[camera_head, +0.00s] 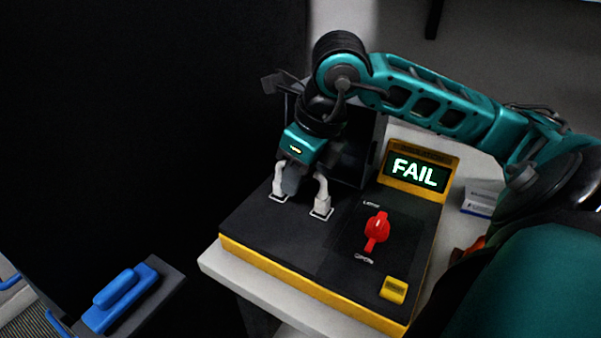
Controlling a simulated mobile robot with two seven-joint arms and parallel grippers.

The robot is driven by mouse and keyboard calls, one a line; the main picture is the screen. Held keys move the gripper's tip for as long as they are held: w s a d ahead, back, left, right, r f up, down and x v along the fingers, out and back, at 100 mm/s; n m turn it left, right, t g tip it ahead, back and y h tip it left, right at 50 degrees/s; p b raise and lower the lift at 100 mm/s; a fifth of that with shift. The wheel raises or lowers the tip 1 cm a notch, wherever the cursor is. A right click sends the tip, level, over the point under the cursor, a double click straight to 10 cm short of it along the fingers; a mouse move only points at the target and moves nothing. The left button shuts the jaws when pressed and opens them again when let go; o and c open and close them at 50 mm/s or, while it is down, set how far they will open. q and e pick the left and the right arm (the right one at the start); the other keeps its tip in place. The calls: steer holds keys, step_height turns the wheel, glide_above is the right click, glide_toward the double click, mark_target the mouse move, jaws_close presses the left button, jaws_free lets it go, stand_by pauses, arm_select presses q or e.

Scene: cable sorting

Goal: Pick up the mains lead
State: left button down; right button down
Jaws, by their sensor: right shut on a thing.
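My right gripper (300,205) is over the top of a black and yellow tester (265,258), its two pale fingers pointing down. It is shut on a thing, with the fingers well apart. A dark grey shape (292,180) shows between the fingers; I cannot tell whether it is a plug or part of my gripper. The fingertips are at or just above two white-outlined marks on the tester's top. No length of mains lead can be made out. My left gripper is not in view.
The tester has a lit "FAIL" display (418,173), a red knob (377,231) and a yellow button (394,290). It stands on a pale table (218,265). A dark upright panel (357,150) stands behind the gripper. Blue-handled items (122,297) are at lower left.

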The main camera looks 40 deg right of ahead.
steer(key=shift+r, duration=0.1)
stand_by(0.3)
